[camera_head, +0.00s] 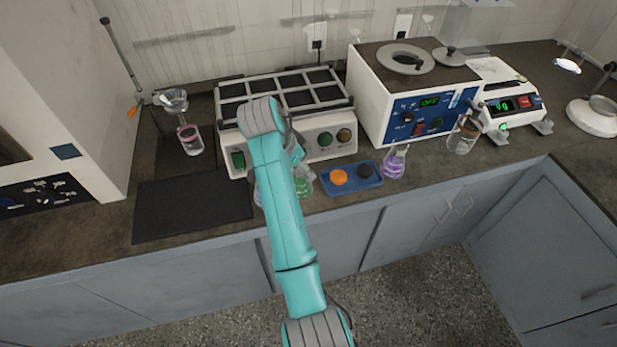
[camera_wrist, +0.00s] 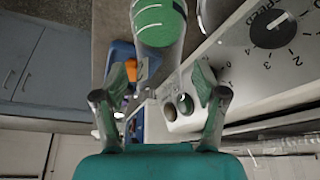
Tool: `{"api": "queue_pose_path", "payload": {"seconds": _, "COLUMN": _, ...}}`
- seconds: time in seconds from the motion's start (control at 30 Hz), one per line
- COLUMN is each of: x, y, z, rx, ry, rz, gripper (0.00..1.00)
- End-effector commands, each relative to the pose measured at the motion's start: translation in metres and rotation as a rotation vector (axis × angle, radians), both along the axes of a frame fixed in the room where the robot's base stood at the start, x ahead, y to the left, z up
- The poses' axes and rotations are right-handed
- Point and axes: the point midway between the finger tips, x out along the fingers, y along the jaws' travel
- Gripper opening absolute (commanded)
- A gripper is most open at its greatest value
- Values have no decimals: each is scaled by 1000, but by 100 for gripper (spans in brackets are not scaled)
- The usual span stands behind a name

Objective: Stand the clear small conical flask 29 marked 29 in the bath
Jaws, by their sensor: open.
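In the head view the green flask (camera_head: 304,187) stands in front of the shaker, partly hidden by my arm. A conical flask with purple liquid (camera_head: 395,163) stands right of the blue tray. Another vessel (camera_head: 258,196) is mostly hidden left of my arm. No mark 29 is readable, so I cannot tell which is flask 29. The bath (camera_head: 369,102) is a white box with a blue panel and round top openings.
The shaker (camera_head: 333,122) with a gridded top stands behind the flasks. A blue tray (camera_head: 352,188) holds an orange and a dark round piece. The dark mat (camera_head: 190,207) at left is clear.

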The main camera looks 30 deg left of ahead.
Motion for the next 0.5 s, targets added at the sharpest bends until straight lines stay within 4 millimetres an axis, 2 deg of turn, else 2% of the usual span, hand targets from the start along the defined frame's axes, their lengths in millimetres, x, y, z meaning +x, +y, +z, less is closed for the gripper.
{"api": "queue_pose_path", "payload": {"seconds": 0.13, "x": 0, "y": 0, "z": 0, "rx": 1, "ry": 0, "rz": 0, "gripper": 71}}
{"api": "queue_pose_path", "payload": {"seconds": 0.4, "x": 0, "y": 0, "z": 0, "rx": 1, "ry": 0, "rz": 0, "gripper": 4}}
{"api": "queue_pose_path", "payload": {"seconds": 0.43, "x": 0, "y": 0, "z": 0, "rx": 1, "ry": 0, "rz": 0, "gripper": 0}}
{"api": "queue_pose_path", "payload": {"seconds": 0.5, "x": 0, "y": 0, "z": 0, "rx": 0, "ry": 0, "rz": 0, "gripper": 0}}
